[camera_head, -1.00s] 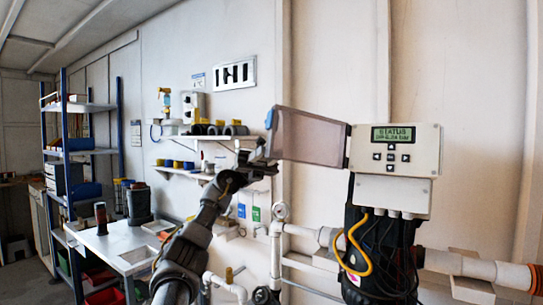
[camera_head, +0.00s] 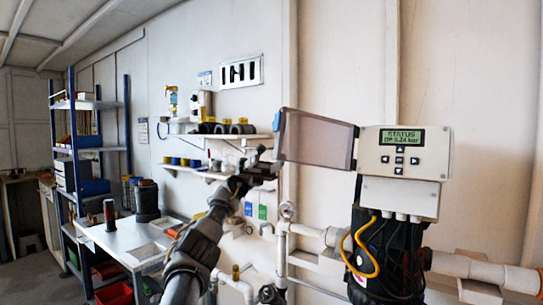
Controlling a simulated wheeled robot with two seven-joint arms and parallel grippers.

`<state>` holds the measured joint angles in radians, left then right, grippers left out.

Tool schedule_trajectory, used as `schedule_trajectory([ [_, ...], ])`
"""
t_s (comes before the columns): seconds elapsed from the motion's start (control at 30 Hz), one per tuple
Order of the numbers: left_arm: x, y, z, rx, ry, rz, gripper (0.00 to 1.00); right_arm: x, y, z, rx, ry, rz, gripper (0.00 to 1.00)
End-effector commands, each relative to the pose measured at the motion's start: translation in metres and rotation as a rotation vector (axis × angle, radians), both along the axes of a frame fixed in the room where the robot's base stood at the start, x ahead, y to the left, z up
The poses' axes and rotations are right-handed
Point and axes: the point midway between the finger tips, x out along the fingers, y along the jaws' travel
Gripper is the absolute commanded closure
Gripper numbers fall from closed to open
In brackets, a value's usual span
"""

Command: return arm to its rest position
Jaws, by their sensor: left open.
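My left arm comes up from the bottom of the head view, and its gripper (camera_head: 262,160) is raised in front of the wall shelves. The gripper is open and I see nothing between its fingers. It is just left of the tinted, hinged cover (camera_head: 316,137), which stands swung open to the left of the control box (camera_head: 403,153). In the picture the fingertips are close to the cover's lower left edge, apart from it as far as I can tell. The box's green display reads STATUS above a pressure line. My right gripper is not in view.
Black hoses and a yellow cable (camera_head: 361,252) hang under the box. A work table (camera_head: 122,240) with bottles and a shelf rack (camera_head: 88,150) stand at left. Wall shelves (camera_head: 222,136) hold small parts.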

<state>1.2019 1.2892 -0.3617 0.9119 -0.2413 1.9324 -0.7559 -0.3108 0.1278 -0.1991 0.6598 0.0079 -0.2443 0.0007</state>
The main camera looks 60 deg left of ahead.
Motion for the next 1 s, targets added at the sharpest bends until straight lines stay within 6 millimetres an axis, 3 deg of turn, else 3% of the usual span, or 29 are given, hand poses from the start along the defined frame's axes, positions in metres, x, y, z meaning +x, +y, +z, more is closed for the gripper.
schedule_trajectory([
  [0.37, 0.002, 0.014, -0.007, 0.002, 0.000, 0.001, 0.49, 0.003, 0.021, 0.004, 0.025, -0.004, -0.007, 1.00],
  [1.0, 0.002, 0.014, -0.007, 0.002, 0.001, 0.000, 0.49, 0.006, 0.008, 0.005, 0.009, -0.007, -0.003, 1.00],
])
